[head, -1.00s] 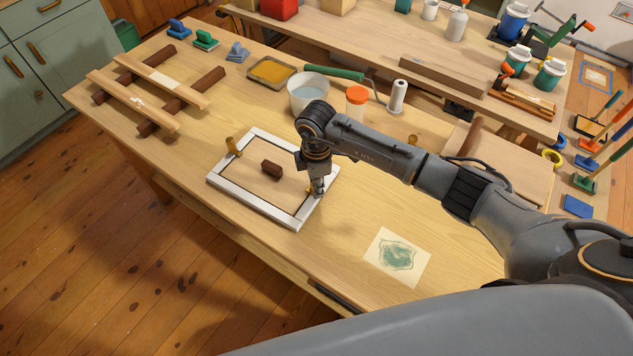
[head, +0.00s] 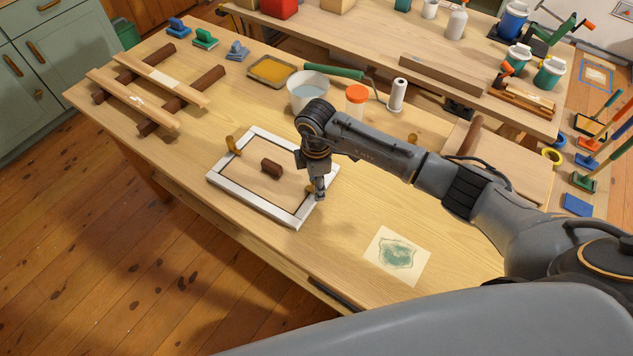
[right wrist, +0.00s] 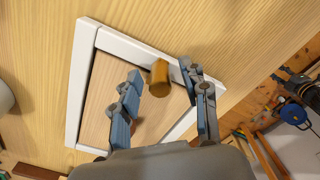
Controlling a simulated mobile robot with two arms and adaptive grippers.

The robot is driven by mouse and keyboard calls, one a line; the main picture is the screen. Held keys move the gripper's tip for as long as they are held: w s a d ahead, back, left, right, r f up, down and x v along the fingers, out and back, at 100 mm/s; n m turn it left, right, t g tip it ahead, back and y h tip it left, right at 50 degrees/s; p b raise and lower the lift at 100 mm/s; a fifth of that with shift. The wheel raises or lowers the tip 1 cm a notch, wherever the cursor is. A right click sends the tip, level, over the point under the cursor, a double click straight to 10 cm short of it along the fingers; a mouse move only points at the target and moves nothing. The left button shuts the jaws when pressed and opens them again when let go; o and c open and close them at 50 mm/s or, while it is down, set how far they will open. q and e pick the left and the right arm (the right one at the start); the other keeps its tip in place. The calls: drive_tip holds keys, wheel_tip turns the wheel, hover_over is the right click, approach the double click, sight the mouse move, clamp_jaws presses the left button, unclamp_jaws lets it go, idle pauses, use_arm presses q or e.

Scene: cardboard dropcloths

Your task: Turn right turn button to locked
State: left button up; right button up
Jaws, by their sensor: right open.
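A white-framed panel (head: 228,182) lies flat on the wooden table. A dark brown block (head: 272,170) sits at its middle. A brass-coloured left turn button (head: 234,146) stands at its far left side. My right gripper (head: 320,193) is low over the frame's right side and largely hides the right turn button in the head view. In the right wrist view, the brass right turn button (right wrist: 160,78) shows at the inner edge of a white rail. My open right gripper (right wrist: 161,69) has one finger on each side of it; contact cannot be told. My left gripper is not in view.
A white bowl (head: 308,92), an orange-lidded jar (head: 356,100) and a paint tray (head: 271,71) stand behind the panel. A stained paper (head: 397,258) lies to the right. The table around the paper is clear.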

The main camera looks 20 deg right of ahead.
wheel_tip(320, 180, up, 12)
idle(0.4)
idle(0.4)
